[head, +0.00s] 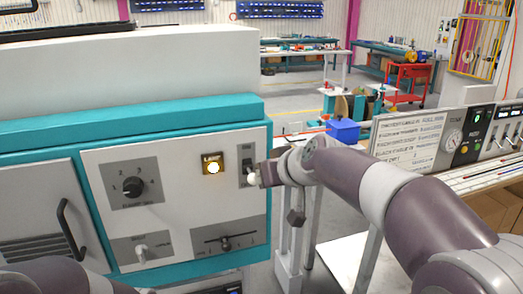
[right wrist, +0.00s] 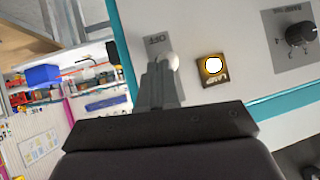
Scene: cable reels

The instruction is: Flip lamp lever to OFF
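The lamp lever's white knob (right wrist: 172,61) sits near the OFF label (right wrist: 155,39) in the right wrist view. In the head view the lever plate (head: 246,153) is at the right of the machine's panel, with the knob low on it. The lamp (head: 213,167) glows white on its amber plate and is also lit in the right wrist view (right wrist: 213,65). My right gripper (head: 259,176) is at the lever. Its fingers (right wrist: 164,70) look closed together beside the knob, and I see no grip on it. They hide part of the lever. My left gripper is out of view.
The panel also has a rotary knob (head: 132,187), a lower toggle switch (head: 141,252) and a slider (head: 226,242). A cabinet door handle (head: 70,232) sticks out at left. A gauge console (head: 435,140) stands at right, with a blue bin (head: 343,130) behind my right arm.

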